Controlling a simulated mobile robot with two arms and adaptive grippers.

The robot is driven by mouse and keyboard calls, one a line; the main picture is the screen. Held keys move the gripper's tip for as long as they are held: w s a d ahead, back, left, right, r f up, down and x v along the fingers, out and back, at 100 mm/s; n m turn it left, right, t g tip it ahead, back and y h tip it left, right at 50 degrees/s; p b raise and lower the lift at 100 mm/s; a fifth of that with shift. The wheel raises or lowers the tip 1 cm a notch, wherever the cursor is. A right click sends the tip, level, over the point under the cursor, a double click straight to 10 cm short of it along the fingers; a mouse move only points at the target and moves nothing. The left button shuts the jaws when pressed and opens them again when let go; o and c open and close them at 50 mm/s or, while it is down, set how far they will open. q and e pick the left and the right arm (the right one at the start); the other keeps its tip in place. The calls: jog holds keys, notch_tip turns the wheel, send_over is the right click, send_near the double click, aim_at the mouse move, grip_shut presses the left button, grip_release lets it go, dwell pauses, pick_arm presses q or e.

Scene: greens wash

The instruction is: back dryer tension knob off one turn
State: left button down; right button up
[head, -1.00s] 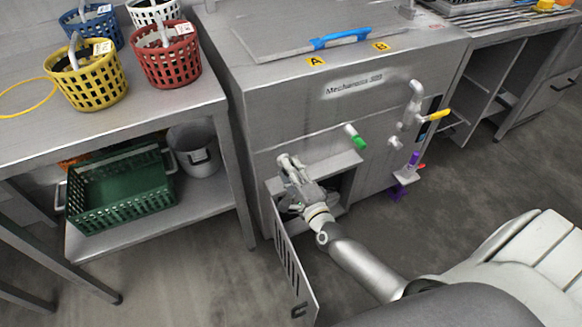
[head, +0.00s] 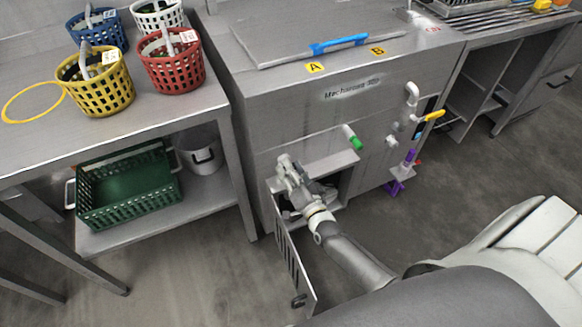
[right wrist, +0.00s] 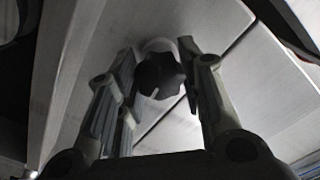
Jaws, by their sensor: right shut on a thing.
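The tension knob (right wrist: 160,75) is a dark lobed knob with a pale mark, seen in the right wrist view between my right gripper's fingers. In the head view the knob is hidden by the gripper and the compartment's shade. My left gripper is not in view.
The open compartment door (head: 292,262) hangs to the left of my right forearm. A green-tipped lever (head: 352,137) sticks out above and right of the gripper. A steel table (head: 205,105) with several coloured baskets stands at the left. The floor in front is clear.

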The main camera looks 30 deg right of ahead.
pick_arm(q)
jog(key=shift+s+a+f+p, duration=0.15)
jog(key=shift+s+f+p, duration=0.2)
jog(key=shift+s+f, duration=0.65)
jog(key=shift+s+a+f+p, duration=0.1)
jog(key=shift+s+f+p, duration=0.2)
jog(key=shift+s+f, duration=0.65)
pick_arm(e)
jog(key=shift+a+f+n, duration=0.1)
jog(key=shift+n, duration=2.2)
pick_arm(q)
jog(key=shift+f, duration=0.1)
pick_arm(e)
jog(key=o, duration=1)
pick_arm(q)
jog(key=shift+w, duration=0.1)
pick_arm(e)
jog(key=shift+o, duration=0.2)
jog(key=shift+s, duration=0.15)
jog(key=s, duration=1.1)
jog(key=shift+s+a, duration=0.3)
jog(key=shift+s, duration=0.05)
